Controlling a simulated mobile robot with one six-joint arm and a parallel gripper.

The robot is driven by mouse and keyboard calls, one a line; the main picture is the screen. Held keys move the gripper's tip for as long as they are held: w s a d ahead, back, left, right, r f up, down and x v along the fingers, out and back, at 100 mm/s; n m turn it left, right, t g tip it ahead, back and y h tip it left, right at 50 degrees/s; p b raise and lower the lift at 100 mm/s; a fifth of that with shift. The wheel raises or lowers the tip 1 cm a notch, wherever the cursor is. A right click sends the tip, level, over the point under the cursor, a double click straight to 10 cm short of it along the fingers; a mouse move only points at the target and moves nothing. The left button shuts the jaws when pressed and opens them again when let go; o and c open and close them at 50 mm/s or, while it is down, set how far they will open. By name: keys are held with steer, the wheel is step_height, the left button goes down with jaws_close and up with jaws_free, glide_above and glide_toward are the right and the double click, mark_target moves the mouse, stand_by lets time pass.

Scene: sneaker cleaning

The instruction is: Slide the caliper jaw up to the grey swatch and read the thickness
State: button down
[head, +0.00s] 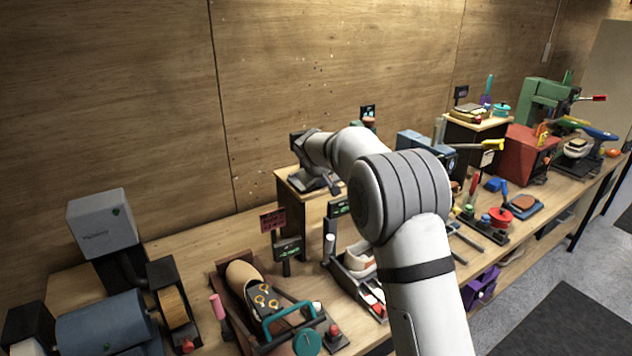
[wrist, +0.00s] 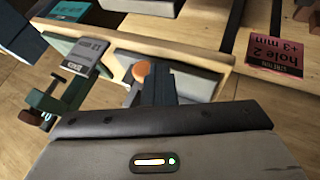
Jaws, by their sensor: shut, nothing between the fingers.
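In the wrist view, a grey swatch (wrist: 82,57) with faint print stands tilted beside a dark green clamp (wrist: 50,100) at left. The caliper cannot be told apart for certain; a grey block (wrist: 195,80) on a wooden strip, right of the swatch, may be part of it. My gripper (wrist: 158,90) is shut and empty, its dark fingers close to an orange round knob (wrist: 140,70); whether they touch cannot be told. In the head view my gripper (head: 334,187) is low over a wooden stand (head: 302,205), and my arm hides part of this area.
A pink label card (wrist: 275,57) reading "hole 2 +3 min" lies at right in the wrist view. In the head view, a shoe in a wooden cradle (head: 222,285) stands front left, a blue-grey machine (head: 105,325) further left. The bench right of my arm is crowded with tools.

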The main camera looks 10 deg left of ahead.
steer(key=shift+s+a+f+b, duration=0.3)
steer(key=shift+s+a+b, duration=0.05)
steer(key=shift+b, duration=0.2)
steer(key=shift+s+a+f+b, duration=0.2)
steer(key=shift+s+a+b, duration=0.25)
steer(key=shift+s+b, duration=0.1)
steer(key=shift+s+a+f+b, duration=0.2)
steer(key=shift+s+a+b, duration=0.25)
steer(key=shift+b, duration=0.1)
steer(key=b+v, duration=0.2)
steer(key=v, duration=0.8)
steer(key=shift+s+r, duration=0.15)
steer(key=shift+r, duration=0.2)
steer(key=s+d+m+g, duration=0.2)
steer(key=s+d+m, duration=0.1)
steer(key=s+d, duration=1.2)
steer(key=s+d+f+m+g, duration=0.1)
steer(key=s+d+f, duration=0.2)
steer(key=s, duration=0.5)
steer(key=s+d+f+m, duration=0.2)
steer(key=s+d+f, duration=0.1)
steer(key=s, duration=0.5)
steer(key=s+d+f+m+g, duration=0.1)
steer(key=s+d+f, duration=0.3)
steer(key=s, duration=0.4)
steer(key=shift+d+m+g+y, duration=0.3)
steer(key=shift+d+m, duration=0.1)
steer(key=shift+m, duration=0.1)
